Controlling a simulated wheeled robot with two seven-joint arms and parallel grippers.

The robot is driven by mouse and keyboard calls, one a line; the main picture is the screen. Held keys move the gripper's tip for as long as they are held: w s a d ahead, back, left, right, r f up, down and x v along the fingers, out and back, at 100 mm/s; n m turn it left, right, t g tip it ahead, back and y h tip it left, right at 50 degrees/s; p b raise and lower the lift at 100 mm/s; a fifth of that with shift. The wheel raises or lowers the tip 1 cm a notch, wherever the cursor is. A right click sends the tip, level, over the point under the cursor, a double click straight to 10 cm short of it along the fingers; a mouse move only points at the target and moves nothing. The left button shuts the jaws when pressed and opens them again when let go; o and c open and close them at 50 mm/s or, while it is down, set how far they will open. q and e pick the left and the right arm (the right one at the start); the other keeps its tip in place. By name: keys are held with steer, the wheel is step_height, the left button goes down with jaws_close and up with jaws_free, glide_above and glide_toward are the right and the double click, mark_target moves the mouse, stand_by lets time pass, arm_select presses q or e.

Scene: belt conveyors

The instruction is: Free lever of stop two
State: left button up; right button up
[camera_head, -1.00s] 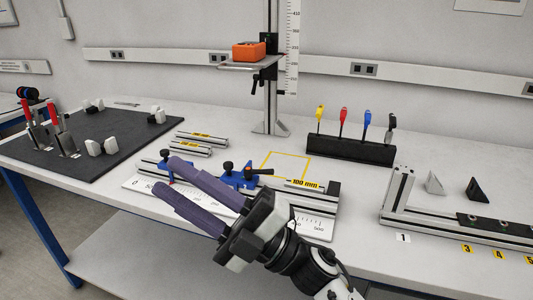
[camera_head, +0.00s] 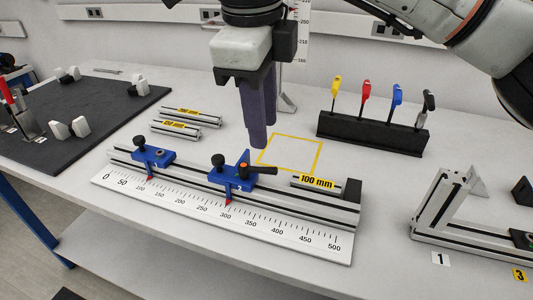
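The ruler rail (camera_head: 205,190) lies on the table and carries two blue stops. My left gripper is out of view.
A 100 mm block (camera_head: 314,182) lies near the rail's right end. Two labelled profiles (camera_head: 190,115) lie behind the rail. A black rack (camera_head: 370,137) holds coloured tools. A profile frame (camera_head: 435,207) stands at right.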

mark_target(267, 168)
steer(key=f, duration=0.3)
steer(key=w+f, duration=0.1)
steer(key=f, duration=0.5)
steer(key=shift+w+d+f, duration=0.2)
steer(key=shift+w+f, duration=0.1)
steer(key=shift+f, duration=0.05)
jaws_close()
